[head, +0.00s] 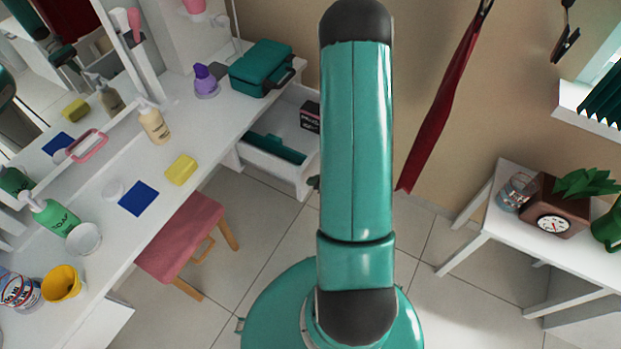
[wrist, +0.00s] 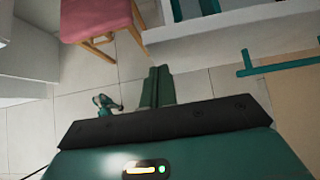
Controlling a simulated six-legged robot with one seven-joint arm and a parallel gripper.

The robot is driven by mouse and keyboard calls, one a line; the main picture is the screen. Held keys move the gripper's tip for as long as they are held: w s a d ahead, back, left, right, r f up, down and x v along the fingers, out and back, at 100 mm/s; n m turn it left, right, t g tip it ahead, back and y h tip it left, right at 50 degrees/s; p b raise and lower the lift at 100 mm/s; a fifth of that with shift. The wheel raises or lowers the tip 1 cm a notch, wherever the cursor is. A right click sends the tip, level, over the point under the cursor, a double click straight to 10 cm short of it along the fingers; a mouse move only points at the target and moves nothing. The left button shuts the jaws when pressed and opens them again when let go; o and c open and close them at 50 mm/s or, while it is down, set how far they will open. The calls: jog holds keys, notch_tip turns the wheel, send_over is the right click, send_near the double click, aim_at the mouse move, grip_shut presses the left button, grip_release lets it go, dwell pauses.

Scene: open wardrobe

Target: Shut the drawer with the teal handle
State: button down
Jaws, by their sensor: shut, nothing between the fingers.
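A white drawer (head: 268,172) stands pulled out under the right end of the white vanity table, with a teal item and a dark box inside. A small dark teal bit at its front, perhaps the handle, shows beside my arm, which hides the rest. In the wrist view, the teal bar handle (wrist: 285,66) lies at the right in front of the white drawer front (wrist: 225,40). My gripper (wrist: 157,72) is shut and empty, left of the handle and apart from it, over the floor. My gripper cannot be made out in the head view.
A pink stool (head: 183,240) stands left of the drawer. The vanity table (head: 110,215) carries bottles, a yellow sponge and a teal case (head: 262,68). A white side table (head: 490,225) stands at the right.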

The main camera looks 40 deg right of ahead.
jog(key=shift+w+a, duration=0.2)
jog(key=shift+w, duration=0.4)
jog(key=shift+w, duration=0.1)
